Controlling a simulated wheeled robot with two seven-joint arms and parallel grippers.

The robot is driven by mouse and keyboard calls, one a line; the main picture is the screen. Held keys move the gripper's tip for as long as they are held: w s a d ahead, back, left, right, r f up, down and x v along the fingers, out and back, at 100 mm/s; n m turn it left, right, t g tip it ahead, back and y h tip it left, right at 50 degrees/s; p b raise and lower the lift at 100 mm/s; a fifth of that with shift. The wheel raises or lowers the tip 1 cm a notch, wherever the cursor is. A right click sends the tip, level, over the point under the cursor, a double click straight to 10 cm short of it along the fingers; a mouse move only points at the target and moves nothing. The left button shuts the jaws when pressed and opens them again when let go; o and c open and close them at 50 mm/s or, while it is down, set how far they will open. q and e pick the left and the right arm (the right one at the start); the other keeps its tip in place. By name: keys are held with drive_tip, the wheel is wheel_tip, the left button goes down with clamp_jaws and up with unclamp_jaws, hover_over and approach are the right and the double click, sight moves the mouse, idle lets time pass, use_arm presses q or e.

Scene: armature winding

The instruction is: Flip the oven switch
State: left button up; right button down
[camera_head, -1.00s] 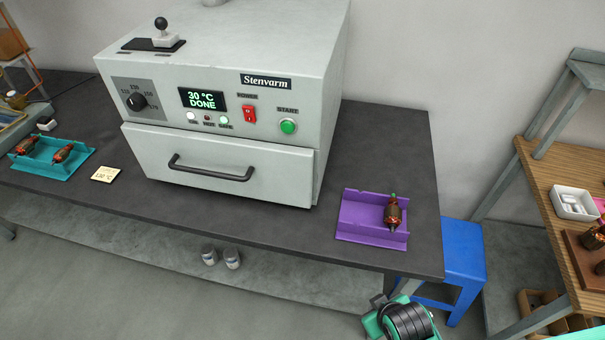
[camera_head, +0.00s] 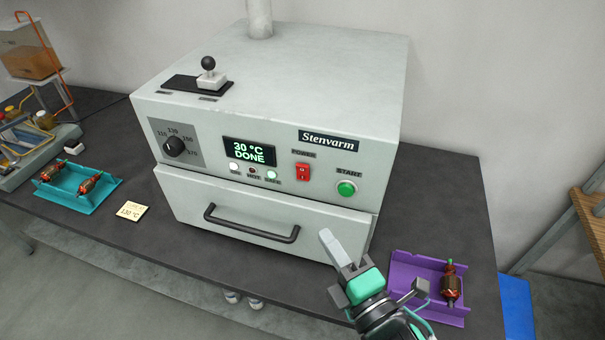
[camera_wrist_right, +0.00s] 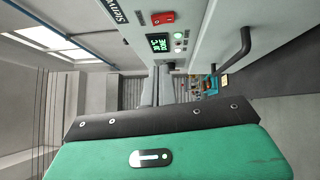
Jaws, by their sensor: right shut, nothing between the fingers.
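The grey oven (camera_head: 270,82) stands on the dark table. Its front has a red power switch (camera_head: 302,171), a round green start button (camera_head: 346,188) and a display (camera_head: 249,150) reading 30 °C DONE. A small black-knobbed lever (camera_head: 209,72) sits on its top. My right gripper (camera_head: 328,240) is shut and empty, in front of the drawer's right part, below the switch and start button. In the right wrist view the gripper fingers (camera_wrist_right: 160,88) point ahead, and the red switch (camera_wrist_right: 163,18) shows above them, apart from the fingers. My left gripper is not in view.
A drawer handle (camera_head: 250,226) sticks out left of my right gripper. A purple tray (camera_head: 400,268) with a wound armature (camera_head: 450,284) lies to its right. A teal tray (camera_head: 98,197) with two armatures and a note card (camera_head: 131,211) lie left.

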approach(299, 169)
drive_tip(key=a+x, duration=0.1)
drive_tip(key=x, duration=0.4)
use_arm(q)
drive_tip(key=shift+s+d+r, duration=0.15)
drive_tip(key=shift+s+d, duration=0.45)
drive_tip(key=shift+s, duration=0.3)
use_arm(e)
drive_tip(key=shift+w+d, duration=0.35)
